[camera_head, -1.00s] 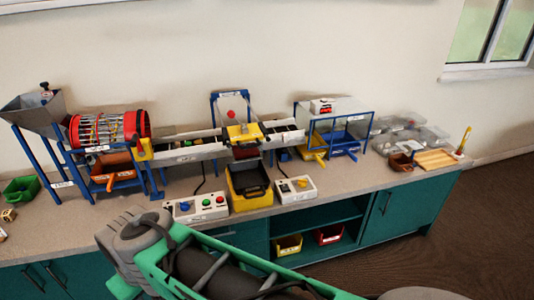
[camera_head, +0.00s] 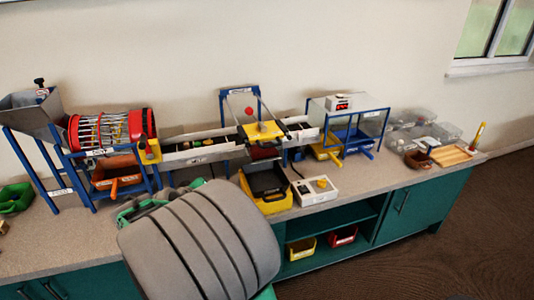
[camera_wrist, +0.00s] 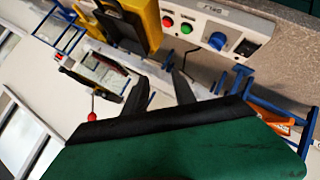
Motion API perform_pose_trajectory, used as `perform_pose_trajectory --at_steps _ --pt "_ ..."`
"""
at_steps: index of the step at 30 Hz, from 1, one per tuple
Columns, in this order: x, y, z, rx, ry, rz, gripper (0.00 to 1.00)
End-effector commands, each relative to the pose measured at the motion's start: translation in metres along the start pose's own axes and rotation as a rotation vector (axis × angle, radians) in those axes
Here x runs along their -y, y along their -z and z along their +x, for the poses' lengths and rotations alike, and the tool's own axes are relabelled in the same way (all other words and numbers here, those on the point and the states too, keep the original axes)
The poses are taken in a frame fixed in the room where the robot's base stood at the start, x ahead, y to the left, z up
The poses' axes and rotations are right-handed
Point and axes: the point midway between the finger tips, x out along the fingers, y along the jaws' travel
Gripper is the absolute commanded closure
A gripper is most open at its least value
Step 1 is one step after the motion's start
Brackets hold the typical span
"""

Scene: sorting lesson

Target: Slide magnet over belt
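The magnet unit, a yellow block (camera_head: 262,131) with a red knob (camera_head: 249,112), sits in a blue frame (camera_head: 224,104) straddling the belt. The belt (camera_head: 205,151) runs between pale side rails from the red drum side towards the clear box. In the wrist view, the red knob (camera_wrist: 92,117) and part of the yellow unit (camera_wrist: 64,57) show left of my gripper (camera_wrist: 160,78). The gripper's two dark fingers are apart, with nothing seen between them, and appear clear of the magnet unit.
A yellow-and-black bin (camera_head: 267,187) stands below the magnet frame, with a control box (camera_head: 315,190) to its right. The red drum (camera_head: 110,130) is left; a clear box (camera_head: 350,112) is right.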

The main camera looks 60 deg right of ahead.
Motion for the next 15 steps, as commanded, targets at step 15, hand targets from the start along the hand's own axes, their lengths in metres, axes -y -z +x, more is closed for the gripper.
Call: perform_pose_trajectory --at_steps 15 --pt "-0.188 -0.027 0.086 -0.025 -0.77 -0.503 0.68"
